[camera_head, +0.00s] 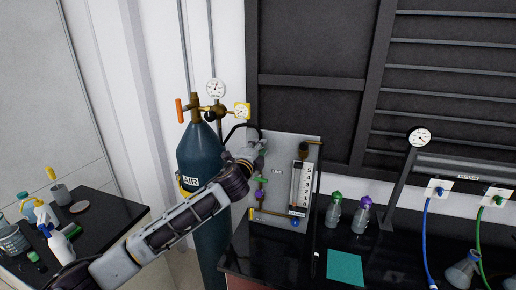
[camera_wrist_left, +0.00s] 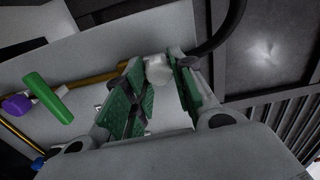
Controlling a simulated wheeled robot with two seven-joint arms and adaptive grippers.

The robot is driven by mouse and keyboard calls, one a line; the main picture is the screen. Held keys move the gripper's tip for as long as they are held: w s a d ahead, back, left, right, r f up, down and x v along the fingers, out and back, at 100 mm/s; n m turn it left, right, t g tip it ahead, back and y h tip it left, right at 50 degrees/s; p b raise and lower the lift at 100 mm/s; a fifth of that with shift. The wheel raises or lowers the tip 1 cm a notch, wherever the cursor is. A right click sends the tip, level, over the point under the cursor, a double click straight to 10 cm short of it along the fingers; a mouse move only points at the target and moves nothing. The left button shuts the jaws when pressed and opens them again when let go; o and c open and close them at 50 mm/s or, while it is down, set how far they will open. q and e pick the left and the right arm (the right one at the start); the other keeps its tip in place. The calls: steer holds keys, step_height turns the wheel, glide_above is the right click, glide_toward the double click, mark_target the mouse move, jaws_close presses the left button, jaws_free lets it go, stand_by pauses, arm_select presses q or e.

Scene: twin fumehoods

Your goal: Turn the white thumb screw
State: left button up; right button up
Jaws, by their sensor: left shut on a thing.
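The white thumb screw (camera_wrist_left: 158,70) shows in the left wrist view between the green-padded fingertips of my left gripper (camera_wrist_left: 157,88), which is shut on it. In the head view my left gripper (camera_head: 256,152) reaches the upper left part of the grey panel (camera_head: 285,150). It hides the screw there. My right gripper is in neither view.
A green handle (camera_wrist_left: 48,97) and a purple knob (camera_wrist_left: 17,105) sit beside the gripper on the panel. A flow scale (camera_head: 300,186) is at the panel's right. The blue AIR cylinder (camera_head: 196,150) stands left of the panel, behind my arm. Bottles (camera_head: 334,212) stand right.

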arm_select(q)
steer(key=shift+m, duration=0.3)
steer(key=o, duration=1)
steer(key=shift+o, duration=0.2)
steer(key=shift+s, duration=0.15)
steer(key=v, duration=1.1)
steer(key=shift+s, duration=0.35)
steer(key=shift+a, duration=0.15)
